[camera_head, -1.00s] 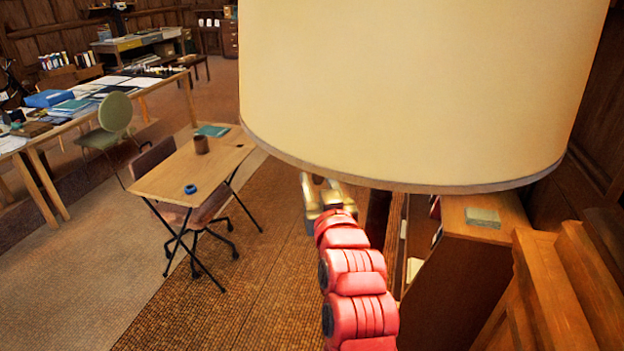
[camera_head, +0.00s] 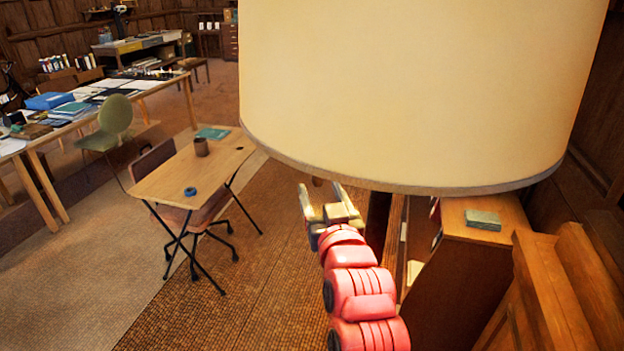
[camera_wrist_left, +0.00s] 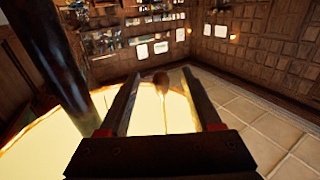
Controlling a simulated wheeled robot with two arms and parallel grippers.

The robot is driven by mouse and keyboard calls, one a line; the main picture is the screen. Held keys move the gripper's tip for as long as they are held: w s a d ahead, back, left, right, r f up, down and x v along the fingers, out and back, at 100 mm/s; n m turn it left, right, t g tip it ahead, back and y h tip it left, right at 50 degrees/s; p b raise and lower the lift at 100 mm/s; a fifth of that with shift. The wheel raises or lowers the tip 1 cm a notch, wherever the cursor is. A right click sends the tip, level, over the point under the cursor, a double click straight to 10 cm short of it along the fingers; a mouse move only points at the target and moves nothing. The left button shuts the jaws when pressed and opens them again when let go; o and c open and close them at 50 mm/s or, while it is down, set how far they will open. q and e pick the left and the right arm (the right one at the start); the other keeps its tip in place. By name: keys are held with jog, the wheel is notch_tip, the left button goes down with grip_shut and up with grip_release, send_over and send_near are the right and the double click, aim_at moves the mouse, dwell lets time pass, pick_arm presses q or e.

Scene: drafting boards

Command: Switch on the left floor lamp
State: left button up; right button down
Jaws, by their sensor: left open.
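The floor lamp's large cream shade (camera_head: 415,85) fills the top right of the head view and hides what lies behind it. My left gripper (camera_head: 326,191) is just below the shade's lower left rim, fingers pointing up and apart. A small brown pull knob (camera_head: 317,182) shows by the fingertips under the rim. In the left wrist view the knob (camera_wrist_left: 160,78) on its thin cord is in line with the gap between the open fingers (camera_wrist_left: 163,90), not clasped. The lamp's dark pole (camera_wrist_left: 55,50) stands at left, with the bright yellow shade interior (camera_wrist_left: 35,150) around it. My right gripper is out of view.
A wooden cabinet (camera_head: 470,265) with a small green book (camera_head: 482,219) on top stands right of my left arm. A small folding table (camera_head: 195,170) with a mug (camera_head: 201,146) is to the left. The floor between is clear.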

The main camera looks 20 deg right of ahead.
pick_arm(q)
jog(key=s, duration=0.5)
jog(key=shift+a, duration=0.35)
